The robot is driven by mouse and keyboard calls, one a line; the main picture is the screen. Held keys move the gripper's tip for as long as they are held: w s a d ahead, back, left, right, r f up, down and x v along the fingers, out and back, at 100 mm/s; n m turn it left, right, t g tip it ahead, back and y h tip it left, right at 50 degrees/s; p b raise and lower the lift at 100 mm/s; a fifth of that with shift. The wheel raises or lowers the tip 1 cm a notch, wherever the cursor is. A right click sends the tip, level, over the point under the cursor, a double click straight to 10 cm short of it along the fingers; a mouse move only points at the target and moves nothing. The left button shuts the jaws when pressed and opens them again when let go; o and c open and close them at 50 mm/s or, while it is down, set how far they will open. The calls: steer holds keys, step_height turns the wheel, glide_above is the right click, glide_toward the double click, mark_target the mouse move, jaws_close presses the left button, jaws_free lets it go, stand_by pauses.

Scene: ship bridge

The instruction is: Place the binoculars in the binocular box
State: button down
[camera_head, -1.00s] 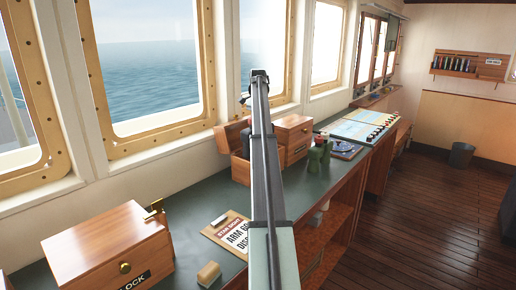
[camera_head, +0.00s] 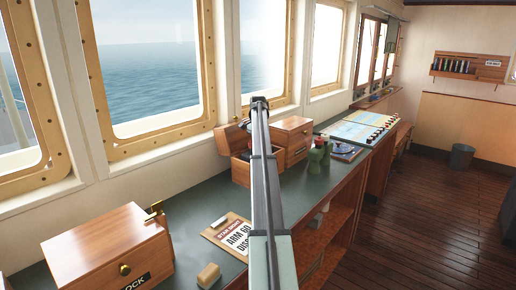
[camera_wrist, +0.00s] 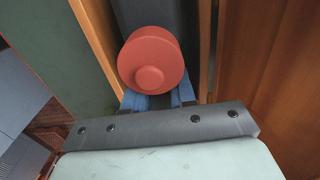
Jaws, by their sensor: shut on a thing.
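The open wooden binocular box (camera_head: 240,172) stands on the green counter near the windows, its lid raised on the window side. My arm reaches over it and hides much of it. My gripper (camera_wrist: 158,98) is low at the box, its blue fingers shut on what I take to be the binoculars.
A wooden case with drawers (camera_head: 294,135) stands just beyond the box. A green object with a reddish top (camera_head: 318,158) stands to its right. A labelled box (camera_head: 105,250), a sign board (camera_head: 228,237) and a small block (camera_head: 209,276) lie nearer on the counter (camera_head: 190,205).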

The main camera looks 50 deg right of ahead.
steer(key=shift+f, duration=0.25)
steer(key=c, duration=0.9)
jaws_free()
step_height(320, 180, up, 12)
steer(key=shift+r, duration=0.1)
